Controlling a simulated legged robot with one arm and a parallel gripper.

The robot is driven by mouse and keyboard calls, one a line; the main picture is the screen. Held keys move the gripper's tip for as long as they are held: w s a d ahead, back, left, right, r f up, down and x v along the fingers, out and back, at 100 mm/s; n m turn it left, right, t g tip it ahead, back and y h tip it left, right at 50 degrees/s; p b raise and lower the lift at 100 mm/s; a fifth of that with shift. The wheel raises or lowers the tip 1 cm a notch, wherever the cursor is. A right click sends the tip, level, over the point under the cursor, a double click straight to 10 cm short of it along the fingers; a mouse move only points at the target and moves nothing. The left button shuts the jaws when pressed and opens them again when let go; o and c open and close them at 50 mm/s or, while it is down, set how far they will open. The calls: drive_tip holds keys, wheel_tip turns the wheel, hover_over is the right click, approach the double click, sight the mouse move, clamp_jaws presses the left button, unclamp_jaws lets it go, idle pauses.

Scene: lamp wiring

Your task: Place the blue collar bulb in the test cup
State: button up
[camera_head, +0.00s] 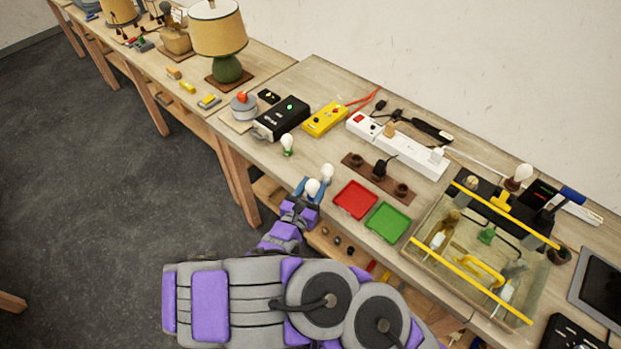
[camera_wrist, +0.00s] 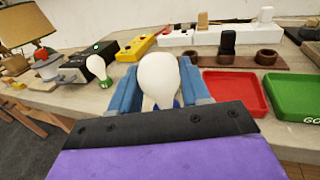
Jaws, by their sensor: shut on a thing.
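My gripper (camera_head: 312,190) is at the front edge of the bench, its blue fingers closed around a white bulb (camera_head: 312,187). In the wrist view the bulb (camera_wrist: 158,78) stands upright between the fingers, with a little blue showing at its base; most of its collar is hidden. A second white bulb (camera_head: 327,172) shows just beyond the gripper in the head view; its collar is hidden. A brown strip (camera_head: 365,172) with round cups lies behind the trays, with a black plug-like piece at its middle. I cannot tell which cup is the test cup.
A green-collared bulb (camera_head: 287,145) stands left of my gripper. A red tray (camera_head: 355,199) and a green tray (camera_head: 388,222) lie to the right. Behind are a black box (camera_head: 282,118), a yellow box (camera_head: 325,119) and a white power strip (camera_head: 410,148). A glass-sided case (camera_head: 470,250) stands farther right.

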drive_tip(key=shift+s, duration=0.2)
drive_tip(key=shift+r, duration=0.1)
drive_tip(key=w+d+r, duration=0.3)
drive_tip(key=w+r, duration=0.2)
drive_tip(key=r, duration=0.2)
drive_tip(key=w+d+r, duration=0.4)
drive_tip(key=w+r, duration=0.1)
drive_tip(key=r, duration=0.1)
drive_tip(key=d+r+y, duration=0.1)
drive_tip(key=d+r, duration=0.9)
drive_tip(key=r, duration=0.2)
drive_tip(key=shift+w+d+n, duration=0.2)
drive_tip(key=shift+w+n, duration=0.1)
drive_tip(key=shift+w, duration=0.15)
